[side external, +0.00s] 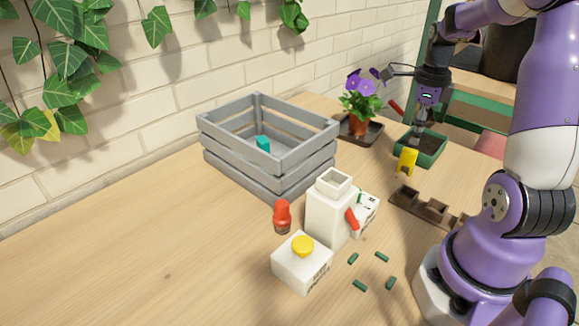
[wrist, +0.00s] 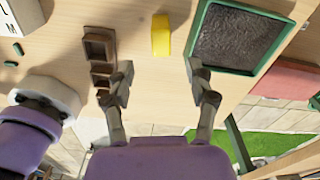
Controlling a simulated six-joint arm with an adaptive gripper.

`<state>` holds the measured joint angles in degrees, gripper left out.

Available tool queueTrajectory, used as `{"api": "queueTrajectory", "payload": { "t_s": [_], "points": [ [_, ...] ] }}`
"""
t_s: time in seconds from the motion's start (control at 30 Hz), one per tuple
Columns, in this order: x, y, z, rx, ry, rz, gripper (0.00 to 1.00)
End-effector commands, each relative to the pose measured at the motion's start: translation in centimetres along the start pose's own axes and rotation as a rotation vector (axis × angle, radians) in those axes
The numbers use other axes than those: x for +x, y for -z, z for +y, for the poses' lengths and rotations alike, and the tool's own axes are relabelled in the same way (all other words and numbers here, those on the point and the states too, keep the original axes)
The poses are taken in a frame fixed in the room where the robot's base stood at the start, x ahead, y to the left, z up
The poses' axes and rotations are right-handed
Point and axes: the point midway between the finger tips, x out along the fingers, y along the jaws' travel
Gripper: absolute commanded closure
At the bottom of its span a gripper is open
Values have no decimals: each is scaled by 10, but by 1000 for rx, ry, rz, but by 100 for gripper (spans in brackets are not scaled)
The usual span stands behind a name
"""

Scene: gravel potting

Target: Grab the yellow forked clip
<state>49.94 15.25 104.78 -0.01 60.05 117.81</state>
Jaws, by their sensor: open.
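The yellow forked clip (side external: 406,161) stands on the wooden table, in front of the green-rimmed tray (side external: 435,152). In the wrist view the clip (wrist: 160,36) lies at top middle, beyond the fingertips and roughly midway between their lines. My gripper (side external: 419,138) points down near the tray and looks higher than the clip. In the wrist view my gripper (wrist: 159,70) has its two fingers spread wide with nothing between them. The clip is apart from both fingers. Its fork shape is hard to make out from above.
A brown socketed holder (wrist: 100,48) lies left of the clip; the dark-filled green tray (wrist: 207,22) is close on its right. A grey crate (side external: 225,158), potted purple flower (side external: 358,122), white container (side external: 325,218) and yellow-knobbed white box (side external: 300,268) stand farther off. Several green pieces lie loose.

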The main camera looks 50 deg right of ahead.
Motion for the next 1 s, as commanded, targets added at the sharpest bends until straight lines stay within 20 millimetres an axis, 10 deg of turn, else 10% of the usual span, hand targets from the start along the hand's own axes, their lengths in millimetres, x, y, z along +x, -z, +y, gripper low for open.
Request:
{"api": "queueTrajectory", "payload": {
  "t_s": [0.53,0.87,1.0],
  "points": [
    [75,-3,-1,-7,-4,2,37],
    [84,-3,-2,-7,2,0,37],
    [83,-3,-1,-7,2,0,100]
  ]
}}
